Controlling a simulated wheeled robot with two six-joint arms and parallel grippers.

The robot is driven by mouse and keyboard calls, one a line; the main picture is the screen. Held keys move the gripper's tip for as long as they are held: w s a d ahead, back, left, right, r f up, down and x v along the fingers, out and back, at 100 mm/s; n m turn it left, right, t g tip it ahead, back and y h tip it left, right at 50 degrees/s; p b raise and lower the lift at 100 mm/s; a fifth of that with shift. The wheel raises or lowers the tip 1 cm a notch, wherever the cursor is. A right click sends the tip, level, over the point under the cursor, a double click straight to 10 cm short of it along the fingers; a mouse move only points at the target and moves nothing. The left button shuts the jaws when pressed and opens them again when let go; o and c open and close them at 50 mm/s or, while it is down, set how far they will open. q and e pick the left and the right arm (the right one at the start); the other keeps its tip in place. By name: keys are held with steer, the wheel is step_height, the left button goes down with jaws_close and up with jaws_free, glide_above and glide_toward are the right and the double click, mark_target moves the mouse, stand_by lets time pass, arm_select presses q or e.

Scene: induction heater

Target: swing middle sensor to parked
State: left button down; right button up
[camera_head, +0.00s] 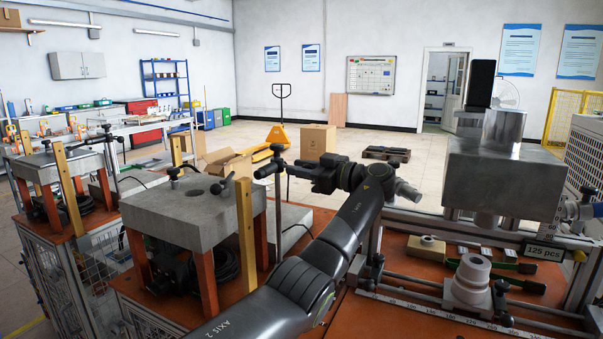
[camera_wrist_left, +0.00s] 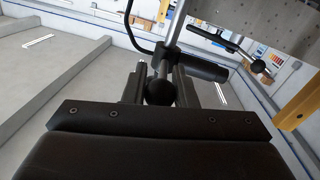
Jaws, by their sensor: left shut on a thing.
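The middle sensor has an upright metal post (camera_head: 278,225) with a black head and a short black arm at its top, just right of the middle grey slab (camera_head: 190,212). My left gripper (camera_head: 283,168) is shut on the black sensor arm (camera_head: 264,171) near the top of the post. In the left wrist view, a black ball (camera_wrist_left: 160,92) sits between my fingers, with a black cylinder (camera_wrist_left: 205,70) and the bright post (camera_wrist_left: 177,30) beyond it. My fingers hide part of the sensor head. My right gripper is not in view.
A similar station with a grey slab (camera_head: 40,168) is farther left. A fixture with a large grey block (camera_head: 505,180) stands at right. Open floor lies behind.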

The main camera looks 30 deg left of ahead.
arm_select(q)
steer(key=shift+r, duration=0.1)
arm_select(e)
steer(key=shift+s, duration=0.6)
arm_select(q)
steer(key=c, duration=1.2)
jaws_free()
steer(key=shift+w+a, duration=0.1)
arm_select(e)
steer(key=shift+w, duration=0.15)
arm_select(q)
steer(key=d+b, duration=0.1)
steer(key=d, duration=0.6)
steer(key=shift+d, duration=0.25)
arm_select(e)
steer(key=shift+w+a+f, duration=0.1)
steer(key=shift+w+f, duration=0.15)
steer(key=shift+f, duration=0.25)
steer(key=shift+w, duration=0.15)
